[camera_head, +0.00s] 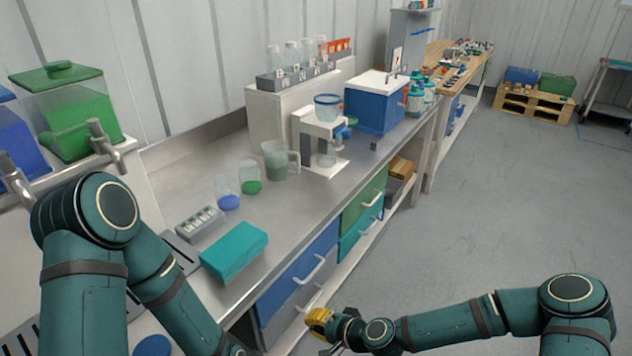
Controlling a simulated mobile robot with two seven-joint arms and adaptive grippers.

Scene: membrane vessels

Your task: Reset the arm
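My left arm, dark green, comes in from the left and bends down over the bench's near end. Its gripper is below the picture's bottom edge. My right arm reaches in from the lower right, low over the floor. Its gripper (325,330) is near the bottom middle, in front of the blue drawers (297,283) and clear of the benchtop. A yellow piece shows at its end. I cannot tell whether that is part of the gripper or a held thing, and the finger gap is too small to read.
The steel bench (285,205) carries a teal box (234,251), a grey vial rack (199,225), beakers with blue (229,201) and green (251,186) contents, a jug (279,161) and a white stand (321,151). A green-lidded tank (75,115) stands at left. The floor (480,210) at right is clear.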

